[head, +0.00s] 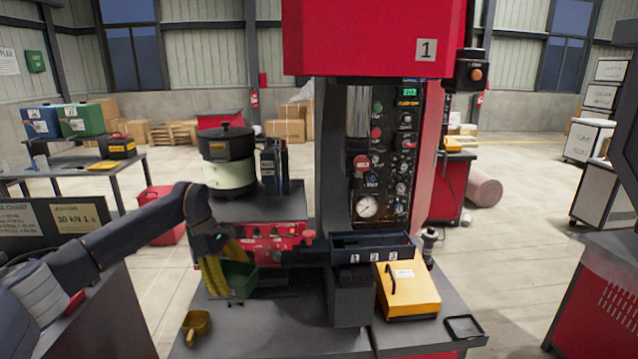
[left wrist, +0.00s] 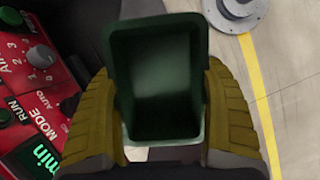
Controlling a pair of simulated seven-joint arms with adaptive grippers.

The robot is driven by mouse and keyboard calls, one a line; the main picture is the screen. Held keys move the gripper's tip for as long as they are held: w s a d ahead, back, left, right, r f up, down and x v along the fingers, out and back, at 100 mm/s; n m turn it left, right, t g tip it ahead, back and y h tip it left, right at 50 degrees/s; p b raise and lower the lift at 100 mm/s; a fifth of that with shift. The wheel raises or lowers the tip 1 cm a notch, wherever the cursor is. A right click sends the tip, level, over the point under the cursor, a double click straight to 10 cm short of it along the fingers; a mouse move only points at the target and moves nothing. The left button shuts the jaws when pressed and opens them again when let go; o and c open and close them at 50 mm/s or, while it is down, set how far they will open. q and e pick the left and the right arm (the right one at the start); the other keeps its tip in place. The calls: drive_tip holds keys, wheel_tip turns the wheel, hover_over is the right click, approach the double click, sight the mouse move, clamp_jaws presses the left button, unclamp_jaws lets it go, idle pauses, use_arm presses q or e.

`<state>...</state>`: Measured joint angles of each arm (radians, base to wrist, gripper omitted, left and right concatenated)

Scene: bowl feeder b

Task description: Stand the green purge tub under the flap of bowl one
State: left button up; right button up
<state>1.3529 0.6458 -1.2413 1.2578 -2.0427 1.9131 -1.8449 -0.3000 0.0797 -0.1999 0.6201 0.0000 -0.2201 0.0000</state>
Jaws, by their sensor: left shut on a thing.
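The green purge tub (head: 240,277) is held in my left gripper (head: 226,279), in front of the red control panel and above the grey bench top. In the left wrist view the tub (left wrist: 160,35) sits between the two yellow fingers, which press on its sides. Its open mouth faces that camera and it looks empty. A bowl feeder with a cream drum and black lid (head: 228,160) stands behind the gripper on a dark base; I cannot make out a flap on it. My right gripper is not in view.
The red control panel (head: 270,235) is close behind the tub. A yellow scoop (head: 197,324) lies on the bench below. A dark bin numbered 1, 2, 3 (head: 370,250) and a yellow case (head: 410,292) stand to the right. Some bench top below the gripper is clear.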

use_arm(q)
drive_tip(key=s+d+f+m+g+y, duration=0.1)
drive_tip(key=s+f+m+y, duration=0.1)
drive_tip(key=s+m, duration=0.5)
drive_tip(key=s+d+f+m+g+y, duration=0.2)
drive_tip(key=s+m, duration=0.6)
drive_tip(key=s, duration=0.8)
drive_tip(key=shift+s+d+f+g, duration=0.2)
drive_tip(key=shift+s+d+g, duration=0.1)
drive_tip(key=shift+s, duration=0.1)
